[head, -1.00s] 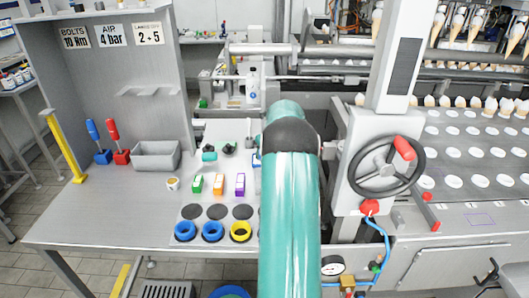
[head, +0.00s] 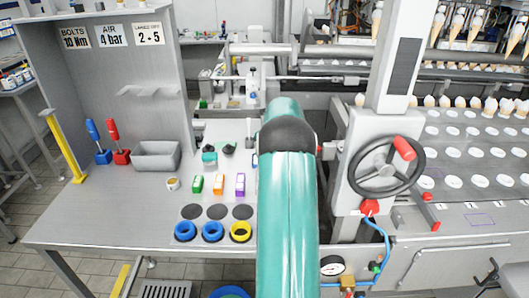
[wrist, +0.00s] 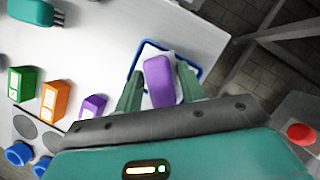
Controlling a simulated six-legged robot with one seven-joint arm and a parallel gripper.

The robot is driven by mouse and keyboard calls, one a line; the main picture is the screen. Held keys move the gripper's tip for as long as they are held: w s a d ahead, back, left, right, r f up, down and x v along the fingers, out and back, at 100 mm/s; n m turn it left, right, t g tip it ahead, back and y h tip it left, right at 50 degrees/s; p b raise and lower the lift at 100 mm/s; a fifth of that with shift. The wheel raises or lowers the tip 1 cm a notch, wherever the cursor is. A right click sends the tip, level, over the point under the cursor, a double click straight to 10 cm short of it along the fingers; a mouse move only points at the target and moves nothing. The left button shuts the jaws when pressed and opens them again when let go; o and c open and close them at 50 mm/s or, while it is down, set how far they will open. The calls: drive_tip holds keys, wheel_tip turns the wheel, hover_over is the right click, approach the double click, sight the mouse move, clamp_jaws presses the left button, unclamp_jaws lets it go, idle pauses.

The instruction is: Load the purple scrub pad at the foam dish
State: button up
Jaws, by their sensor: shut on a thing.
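The purple scrub pad (wrist: 158,84) is between the two green fingers of my gripper (wrist: 160,71) in the wrist view. The gripper is shut on it. The foam dish (wrist: 199,74), a blue-rimmed tray with a pale inside, lies behind the pad in that view. The pad appears over the dish; whether it touches the foam cannot be told. In the head view my arm hides the pad and gripper, and only a sliver of the dish's blue edge (head: 255,160) shows beside the arm.
Green (wrist: 20,83), orange (wrist: 55,100) and purple (wrist: 92,107) boxes stand in a row left of the gripper. A teal brush-like item (wrist: 35,11) lies farther off. A handwheel (head: 387,166) stands right of my arm.

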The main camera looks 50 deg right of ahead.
drive_tip(key=shift+r, duration=2.7)
